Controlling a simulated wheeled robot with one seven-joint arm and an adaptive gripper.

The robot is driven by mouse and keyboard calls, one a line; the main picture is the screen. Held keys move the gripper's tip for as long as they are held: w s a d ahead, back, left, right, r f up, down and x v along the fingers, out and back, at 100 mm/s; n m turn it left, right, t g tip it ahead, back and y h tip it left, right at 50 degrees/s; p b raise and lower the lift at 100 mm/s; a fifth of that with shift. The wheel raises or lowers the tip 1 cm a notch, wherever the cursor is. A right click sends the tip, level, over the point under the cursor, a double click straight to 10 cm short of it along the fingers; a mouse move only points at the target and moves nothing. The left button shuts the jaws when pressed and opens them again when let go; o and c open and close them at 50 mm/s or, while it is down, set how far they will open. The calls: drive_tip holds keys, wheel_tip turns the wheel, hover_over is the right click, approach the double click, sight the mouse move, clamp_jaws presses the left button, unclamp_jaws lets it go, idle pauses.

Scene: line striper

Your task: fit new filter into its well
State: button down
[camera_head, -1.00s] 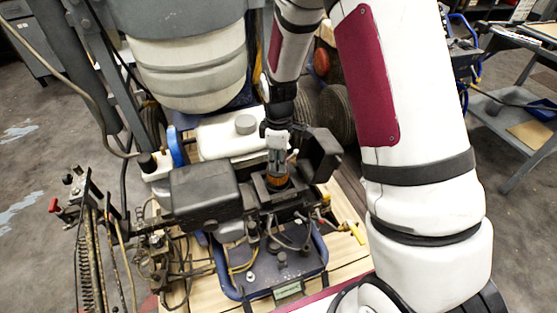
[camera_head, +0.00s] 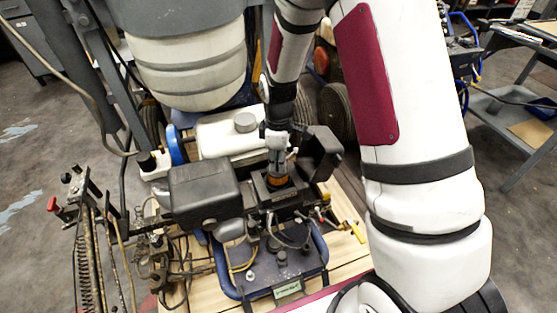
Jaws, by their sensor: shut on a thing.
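My gripper (camera_head: 277,167) points down at the middle of the line striper, just right of its black engine cover. It is shut on an orange-brown filter (camera_head: 276,181). The filter sits low at the dark square housing (camera_head: 262,192) that appears to hold the well. The filter's lower end and the well's opening are hidden, so I cannot tell how far in it is. A dark open lid or flap (camera_head: 322,153) stands up just right of the gripper.
The black engine cover (camera_head: 203,194) is close on the left. A white tank (camera_head: 222,135) with a grey cap lies behind. Hoses and fittings crowd the front above the blue frame (camera_head: 318,277). A grey cart (camera_head: 530,120) stands at the far right.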

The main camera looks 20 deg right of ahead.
drive_tip(key=shift+f+b, duration=0.65)
drive_tip(key=shift+f, duration=0.45)
idle(1.0)
drive_tip(key=c, duration=1.2)
unclamp_jaws()
drive_tip(key=shift+o, duration=0.2)
drive_tip(key=shift+r+p, duration=2.45)
drive_tip(key=shift+r, duration=1.1)
